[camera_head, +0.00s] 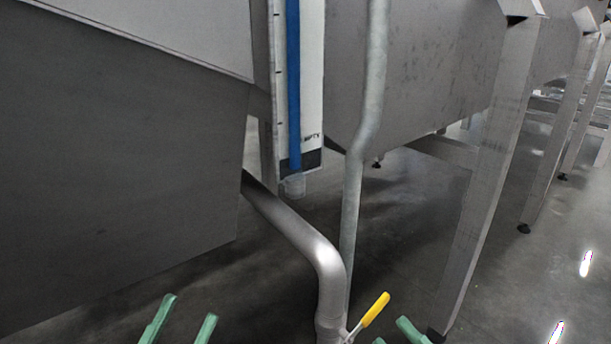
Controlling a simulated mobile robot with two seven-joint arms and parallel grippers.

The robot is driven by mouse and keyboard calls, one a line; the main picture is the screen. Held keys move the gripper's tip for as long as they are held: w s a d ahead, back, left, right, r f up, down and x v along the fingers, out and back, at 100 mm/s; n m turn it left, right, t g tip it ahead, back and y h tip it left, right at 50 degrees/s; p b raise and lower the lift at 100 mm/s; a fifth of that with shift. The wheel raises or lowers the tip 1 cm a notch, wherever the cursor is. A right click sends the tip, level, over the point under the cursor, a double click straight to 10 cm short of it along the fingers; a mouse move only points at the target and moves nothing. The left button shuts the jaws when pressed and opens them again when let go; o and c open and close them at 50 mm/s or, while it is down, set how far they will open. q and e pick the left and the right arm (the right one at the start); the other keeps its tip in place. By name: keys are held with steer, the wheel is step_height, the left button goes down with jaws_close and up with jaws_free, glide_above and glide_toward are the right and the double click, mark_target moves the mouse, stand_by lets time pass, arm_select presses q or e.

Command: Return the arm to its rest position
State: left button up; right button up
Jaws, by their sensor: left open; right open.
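My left gripper (182,324) shows at the bottom edge, left of the middle. Its two green fingers are apart with nothing visible between them. My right gripper (394,335) shows at the bottom edge, right of the middle. Only its green fingertips are in view; they are apart and look empty. The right gripper is just right of and below a lever with a yellow handle (375,309). The handle tilts up to the right from the lower end of a bent metal pipe (323,261). Both arms are out of view below.
A large grey metal tank (120,150) fills the left. A white level gauge (311,80) with a blue strip hangs at the centre, beside a thin vertical pipe (352,190). A metal leg (487,170) stands at the right. Grey floor (400,240) is open between them.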

steer(key=s+r+m+t+h, duration=0.3)
steer(key=s+r+m+t, duration=0.2)
steer(key=r+m, duration=0.7)
arm_select(q)
steer(key=w+a+f+n+g+y+p, duration=0.2)
steer(key=w+f+n+g+y+p, duration=0.35)
steer(key=p, duration=0.95)
arm_select(e)
steer(key=w+d+f+m+g+h, duration=0.1)
steer(key=w+f+m+g+h, duration=0.4)
steer(key=f, duration=0.4)
arm_select(q)
steer(key=s+a+f+n+g+y+p, duration=0.1)
steer(key=s+f+n+g+y+p, duration=0.1)
steer(key=s+f+g+p, duration=0.5)
steer(key=s+f+y+p, duration=0.1)
steer(key=s+f+p, duration=0.2)
steer(key=s+f, duration=0.1)
steer(key=shift+a+f, duration=0.25)
steer(key=shift+f, duration=0.1)
arm_select(e)
steer(key=s+d+f+m+g+h, duration=0.1)
steer(key=s+f+m+g+h, duration=0.1)
steer(key=s+f+g, duration=0.6)
steer(key=shift+s+d+f+h, duration=0.25)
steer(key=shift+s+f+h, duration=0.25)
steer(key=shift+s+f, duration=0.35)
